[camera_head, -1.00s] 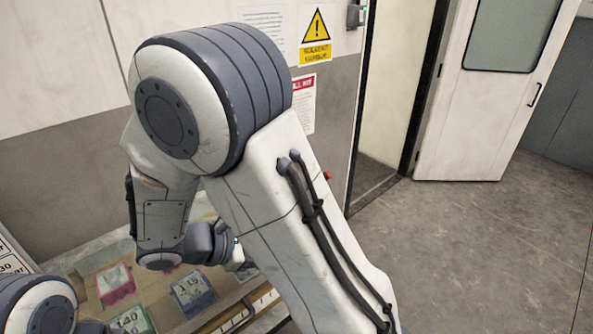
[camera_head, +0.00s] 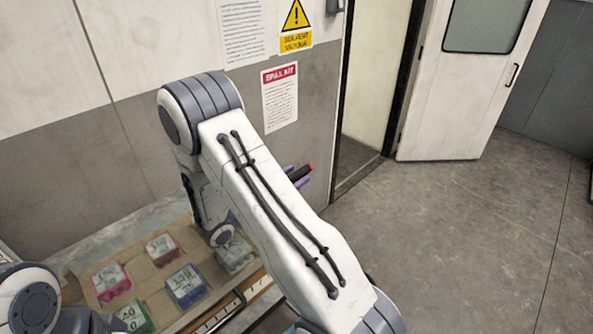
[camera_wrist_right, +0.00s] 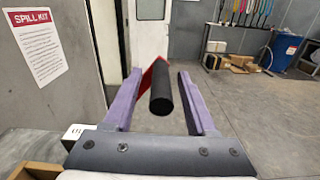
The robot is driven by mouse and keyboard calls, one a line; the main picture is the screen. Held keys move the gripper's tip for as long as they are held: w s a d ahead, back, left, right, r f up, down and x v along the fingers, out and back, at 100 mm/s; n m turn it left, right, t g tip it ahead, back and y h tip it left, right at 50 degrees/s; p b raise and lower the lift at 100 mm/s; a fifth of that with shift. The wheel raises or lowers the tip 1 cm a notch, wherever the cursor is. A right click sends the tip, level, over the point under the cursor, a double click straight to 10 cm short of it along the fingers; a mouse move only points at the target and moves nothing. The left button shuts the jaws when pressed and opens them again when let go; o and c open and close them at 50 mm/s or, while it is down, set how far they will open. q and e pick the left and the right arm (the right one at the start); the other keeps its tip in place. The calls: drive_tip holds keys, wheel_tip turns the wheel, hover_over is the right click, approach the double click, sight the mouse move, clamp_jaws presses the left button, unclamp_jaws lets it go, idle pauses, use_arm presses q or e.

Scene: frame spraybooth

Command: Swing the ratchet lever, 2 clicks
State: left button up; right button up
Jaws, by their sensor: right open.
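The ratchet lever (camera_wrist_right: 161,100) shows in the right wrist view as a black round grip, end-on, with a red part behind it. It lies between the two purple fingers of my right gripper (camera_wrist_right: 160,82), with a gap on both sides. In the head view a black bar with a red end (camera_head: 302,172) shows beside my right arm. The purple fingertips of my right gripper (camera_head: 296,176) show next to it. My right gripper is open. The lever's mount is hidden. My left arm shows at the lower left of the head view, but its gripper does not.
A bench (camera_head: 150,285) with several small coloured boxes stands at the lower left. A wall with a spill kit sign (camera_head: 280,96) is behind my right arm. An open doorway and a white door (camera_head: 455,110) are further right. The floor at right is clear.

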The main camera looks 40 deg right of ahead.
drive_tip(key=shift+d, duration=0.75)
clamp_jaws()
idle(0.9)
